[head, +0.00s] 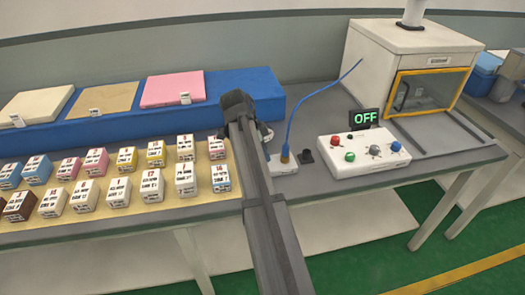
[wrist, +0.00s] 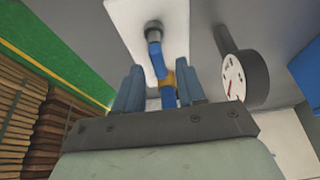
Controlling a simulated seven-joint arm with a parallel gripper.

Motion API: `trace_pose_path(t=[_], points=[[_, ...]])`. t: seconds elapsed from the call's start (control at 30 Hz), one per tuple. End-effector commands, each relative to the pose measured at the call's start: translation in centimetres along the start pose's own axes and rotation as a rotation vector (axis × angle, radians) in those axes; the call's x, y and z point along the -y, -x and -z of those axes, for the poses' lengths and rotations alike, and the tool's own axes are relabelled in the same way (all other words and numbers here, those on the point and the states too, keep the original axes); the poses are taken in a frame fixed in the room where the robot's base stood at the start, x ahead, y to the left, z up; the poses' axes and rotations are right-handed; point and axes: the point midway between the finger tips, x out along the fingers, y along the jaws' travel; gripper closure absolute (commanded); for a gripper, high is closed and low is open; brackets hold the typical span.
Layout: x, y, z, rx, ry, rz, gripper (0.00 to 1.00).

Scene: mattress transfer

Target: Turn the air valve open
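My arm hides part of the valve area in the head view.
A round gauge (wrist: 234,76) is close to the right finger. A white control box (head: 364,153) with coloured knobs and an "OFF" display (head: 363,118) stands to the right. Numbered boxes (head: 118,192) fill the left tabletop; a blue bench (head: 120,125) lies behind them.

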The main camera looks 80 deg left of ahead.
Motion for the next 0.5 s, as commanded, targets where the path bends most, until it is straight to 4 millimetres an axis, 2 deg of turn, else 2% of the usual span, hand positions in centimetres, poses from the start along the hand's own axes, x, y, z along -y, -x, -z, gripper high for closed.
trace_pose_path(t=[0.13, 0.27, 0.5], points=[[0.0, 0.3, 0.0, 0.0, 0.0, 0.001, 0.61], [0.1, 1.4, 0.0, 0.0, 0.001, 0.002, 0.61], [0.2, 5.7, 0.0, 0.0, 0.001, 0.003, 0.61]])
